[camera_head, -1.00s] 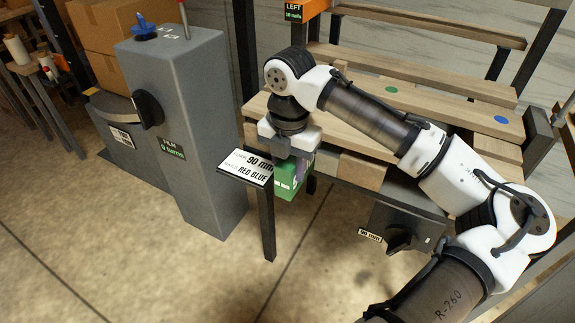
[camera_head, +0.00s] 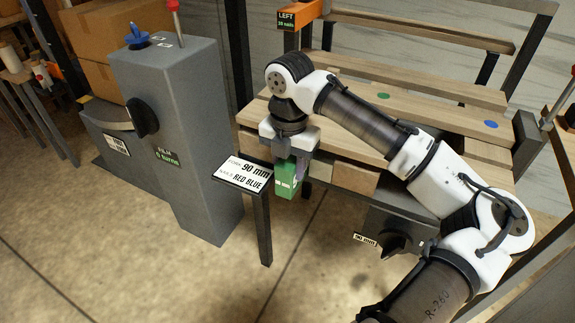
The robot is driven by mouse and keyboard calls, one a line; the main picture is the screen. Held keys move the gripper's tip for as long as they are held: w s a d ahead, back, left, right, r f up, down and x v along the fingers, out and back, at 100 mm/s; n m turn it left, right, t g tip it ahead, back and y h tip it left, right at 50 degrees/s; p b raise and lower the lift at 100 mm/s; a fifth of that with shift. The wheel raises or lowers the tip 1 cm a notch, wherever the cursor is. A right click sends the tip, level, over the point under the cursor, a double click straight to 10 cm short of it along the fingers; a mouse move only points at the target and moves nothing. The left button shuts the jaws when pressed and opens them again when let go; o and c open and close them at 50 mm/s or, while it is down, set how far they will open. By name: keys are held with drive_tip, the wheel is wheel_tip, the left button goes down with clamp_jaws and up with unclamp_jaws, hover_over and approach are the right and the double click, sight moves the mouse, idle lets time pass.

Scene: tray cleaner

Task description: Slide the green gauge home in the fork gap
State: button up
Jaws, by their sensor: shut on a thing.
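My gripper (camera_head: 286,165) points down at the front left of the wooden pallet (camera_head: 350,135). It is shut on the green gauge (camera_head: 285,185), a green block with small white marks that hangs below the fingers. The gauge is beside the pallet's front left corner, just right of the sign. The fork gap is not clearly visible; my gripper and the pallet boards hide that area. A grey unit with a black knob (camera_head: 394,243) and a "90 mm" label sits below the pallet's front.
A sign reading "90 mm" and "RED BLUE" (camera_head: 243,177) stands on a dark post close left of the gauge. A grey film column (camera_head: 170,130) with a black knob stands farther left. An orange "LEFT" bracket (camera_head: 298,14) is behind. Open floor lies in front.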

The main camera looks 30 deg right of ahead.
drive_tip(key=shift+w+d, duration=0.15)
drive_tip(key=o, duration=1.3)
wheel_tip(320, 180, up, 14)
drive_tip(key=p, duration=0.2)
drive_tip(key=shift+f+p, duration=0.1)
drive_tip(key=shift+p, duration=0.25)
